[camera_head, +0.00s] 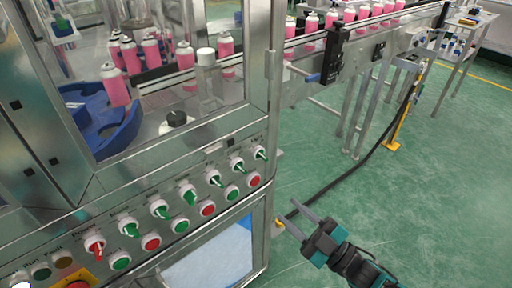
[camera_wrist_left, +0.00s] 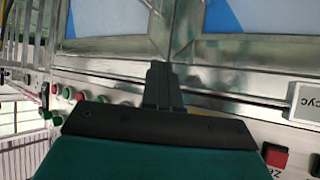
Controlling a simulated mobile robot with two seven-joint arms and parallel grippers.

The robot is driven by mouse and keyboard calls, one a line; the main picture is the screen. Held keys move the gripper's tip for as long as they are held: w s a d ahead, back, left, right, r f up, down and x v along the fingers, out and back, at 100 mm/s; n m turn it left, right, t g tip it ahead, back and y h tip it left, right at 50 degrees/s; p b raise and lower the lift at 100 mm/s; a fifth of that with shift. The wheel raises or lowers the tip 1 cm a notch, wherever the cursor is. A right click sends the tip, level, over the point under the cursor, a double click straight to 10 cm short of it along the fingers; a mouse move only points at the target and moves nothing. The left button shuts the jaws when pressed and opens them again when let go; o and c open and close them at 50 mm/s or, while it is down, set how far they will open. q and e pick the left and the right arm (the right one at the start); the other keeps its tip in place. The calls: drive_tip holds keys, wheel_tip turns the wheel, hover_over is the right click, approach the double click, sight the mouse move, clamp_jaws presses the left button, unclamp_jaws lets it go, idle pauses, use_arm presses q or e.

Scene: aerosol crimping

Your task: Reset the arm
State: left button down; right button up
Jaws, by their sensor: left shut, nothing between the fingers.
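My right gripper (camera_head: 288,211) shows in the head view at the lower middle, right of the machine's front corner. Its two grey fingers are spread apart with nothing between them, above the green floor. My left gripper (camera_wrist_left: 158,66) is outside the head view. In the left wrist view its dark fingers are together and empty, in front of the machine's metal frame. The crimping machine (camera_head: 225,152) fills the left of the head view. Its slanted panel carries several green and red knobs and buttons; a red button (camera_wrist_left: 275,155) also shows in the left wrist view.
Pink cans (camera_head: 225,45) stand inside the machine and along the conveyor (camera_head: 335,50) at the back. A blue curved guide (camera_head: 110,125) lies behind the glass. A black cable (camera_head: 345,180) runs across the floor. The green floor (camera_head: 430,190) at right is open.

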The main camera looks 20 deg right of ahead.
drive_tip(key=s+a+f+m+g+h+p, duration=0.2)
drive_tip(key=s+f+m+g+h, duration=0.4)
drive_tip(key=f+m+h, duration=0.3)
drive_tip(key=shift+a+m+g+h, duration=0.3)
drive_tip(key=shift+a+m+g, duration=0.25)
drive_tip(key=shift+m+g, duration=0.2)
idle(1.1)
drive_tip(key=shift+s, duration=0.1)
idle(0.3)
